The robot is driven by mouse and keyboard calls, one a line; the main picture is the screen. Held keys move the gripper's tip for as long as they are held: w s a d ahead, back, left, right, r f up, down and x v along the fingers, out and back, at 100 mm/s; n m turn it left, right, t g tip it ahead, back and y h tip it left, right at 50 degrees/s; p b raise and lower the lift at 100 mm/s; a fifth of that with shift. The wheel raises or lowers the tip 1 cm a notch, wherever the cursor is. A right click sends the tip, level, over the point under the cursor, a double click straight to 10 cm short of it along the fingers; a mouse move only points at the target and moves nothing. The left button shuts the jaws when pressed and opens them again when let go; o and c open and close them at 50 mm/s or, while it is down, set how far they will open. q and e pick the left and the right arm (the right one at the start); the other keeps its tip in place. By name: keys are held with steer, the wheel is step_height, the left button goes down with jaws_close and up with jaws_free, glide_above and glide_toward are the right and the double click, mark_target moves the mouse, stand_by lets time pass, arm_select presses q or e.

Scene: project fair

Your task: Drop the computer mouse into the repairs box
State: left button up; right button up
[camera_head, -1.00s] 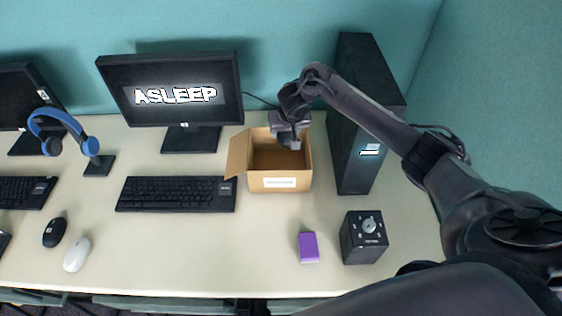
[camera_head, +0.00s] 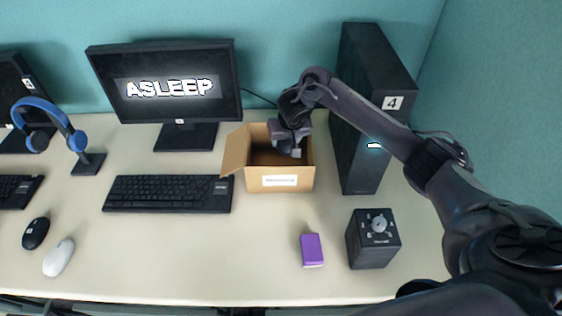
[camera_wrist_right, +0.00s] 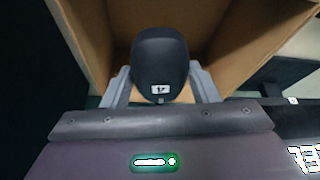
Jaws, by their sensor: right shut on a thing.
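My right gripper (camera_head: 290,150) reaches down into the opening of the open cardboard box (camera_head: 250,180), which has a white label on its front. In the wrist view my right gripper (camera_wrist_right: 160,95) is shut on a black computer mouse (camera_wrist_right: 160,60) with a small white number tag. The mouse is between the two grey fingers, with the box's brown inner walls (camera_wrist_right: 225,50) around it. In the head view the held mouse is hidden by the gripper. The label is too small to read. My left gripper is not in view.
A tall black computer tower (camera_head: 358,160) stands right of the box and a monitor (camera_head: 165,85) to its left. A keyboard (camera_head: 165,194), a black mouse (camera_head: 36,233), a white mouse (camera_head: 59,258), a purple block (camera_head: 312,250) and a black dial box (camera_head: 372,240) lie on the desk.

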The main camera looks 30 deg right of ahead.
steer(key=o, duration=1.1)
steer(key=p+v, duration=0.2)
steer(key=v, duration=0.5)
steer(key=shift+r, duration=0.15)
steer(key=shift+s+r+p, duration=0.2)
steer(key=shift+r+p, duration=0.1)
steer(key=shift+p, duration=0.05)
steer(key=shift+f, duration=0.1)
